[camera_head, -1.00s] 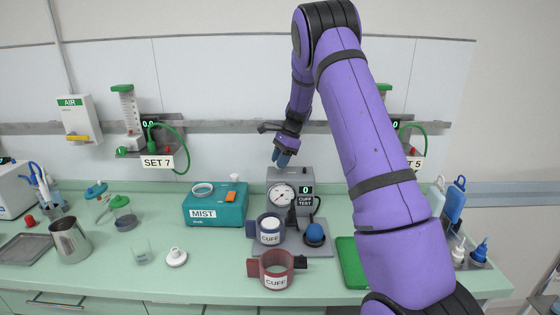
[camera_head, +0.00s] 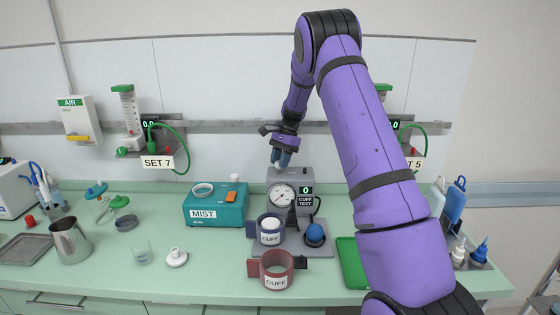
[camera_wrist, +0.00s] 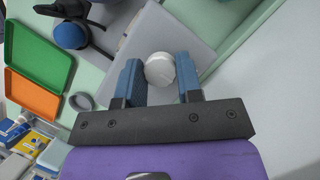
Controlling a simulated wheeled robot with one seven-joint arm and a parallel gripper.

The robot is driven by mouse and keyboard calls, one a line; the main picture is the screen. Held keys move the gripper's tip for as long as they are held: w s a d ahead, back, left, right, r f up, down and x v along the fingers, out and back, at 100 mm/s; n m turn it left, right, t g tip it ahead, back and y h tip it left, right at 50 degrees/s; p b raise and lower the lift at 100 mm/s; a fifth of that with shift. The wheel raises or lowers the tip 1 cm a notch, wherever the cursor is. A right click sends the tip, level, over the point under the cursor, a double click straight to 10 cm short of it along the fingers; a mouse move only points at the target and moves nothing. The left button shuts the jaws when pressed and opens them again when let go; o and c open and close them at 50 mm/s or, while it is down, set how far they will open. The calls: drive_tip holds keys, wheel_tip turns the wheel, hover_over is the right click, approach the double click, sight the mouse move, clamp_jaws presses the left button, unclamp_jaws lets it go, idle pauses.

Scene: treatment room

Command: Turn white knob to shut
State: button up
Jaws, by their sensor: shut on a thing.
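The white knob (camera_wrist: 160,69) is round and sits between the blue fingers of my gripper (camera_wrist: 160,80) in the wrist view. The fingers are shut on it, one on each side. In the head view my gripper (camera_head: 281,160) points down at the top of the grey cuff test box (camera_head: 274,174), which carries a round dial and a small display reading 0. The knob is mostly hidden by the fingers there. Its angle is hard to tell.
A blue cuff (camera_head: 258,238), a red cuff (camera_head: 256,268) and a blue bulb (camera_head: 315,233) are in front of the box. The teal MIST box (camera_head: 215,213) stands to its left. A green tray (camera_head: 348,262) lies to the right, partly behind my arm. A wall rail runs behind.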

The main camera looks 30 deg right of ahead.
drive_tip(key=o, duration=0.9)
drive_tip(key=shift+r, duration=0.2)
wheel_tip(320, 180, up, 3)
drive_tip(key=shift+r, duration=0.1)
drive_tip(key=s+a, duration=0.1)
drive_tip(key=s, duration=0.4)
drive_tip(key=s+a+r, duration=0.1)
drive_tip(key=s+a, duration=0.1)
drive_tip(key=s, duration=0.3)
drive_tip(key=s+a, duration=0.1)
drive_tip(key=s, duration=0.4)
drive_tip(key=shift+s+a+r, duration=0.2)
drive_tip(key=shift+a, duration=0.15)
